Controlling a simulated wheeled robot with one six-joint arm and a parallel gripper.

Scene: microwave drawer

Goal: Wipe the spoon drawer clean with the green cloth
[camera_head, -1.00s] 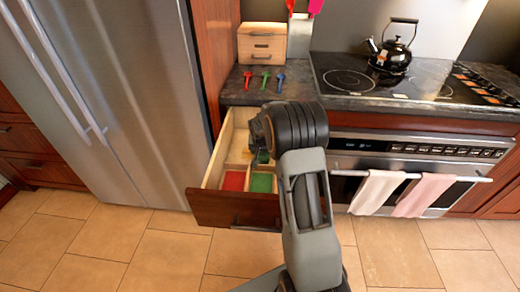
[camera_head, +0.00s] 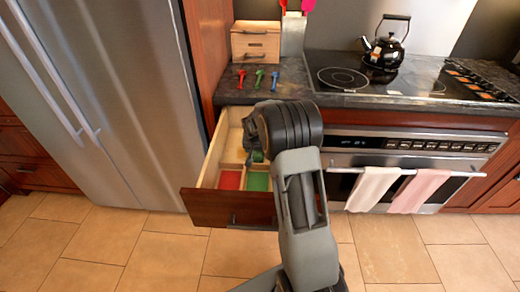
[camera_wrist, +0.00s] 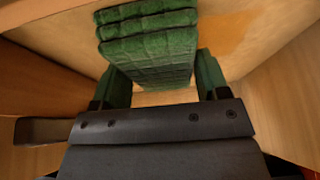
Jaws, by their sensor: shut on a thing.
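The spoon drawer (camera_head: 218,207) is pulled open below the counter. Its front part has a red-floored compartment (camera_head: 229,180) and a green-floored compartment (camera_head: 258,182). My gripper (camera_wrist: 160,78) reaches down inside the drawer, behind these compartments. In the wrist view its green-tipped fingers are shut on the folded green cloth (camera_wrist: 148,45). The cloth lies in thick layers over the wooden drawer floor; whether it presses on the floor is hard to tell. An orange-brown stain (camera_wrist: 217,32) shows on the wood right of the cloth. My arm hides part of the drawer in the head view.
Red (camera_head: 241,78), green (camera_head: 259,78) and blue (camera_head: 275,80) spoons lie on the counter above the drawer. A wooden box (camera_head: 256,42) stands behind them. The oven (camera_head: 415,165) with two towels is to the right, the fridge (camera_head: 100,110) to the left. Drawer walls surround my gripper.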

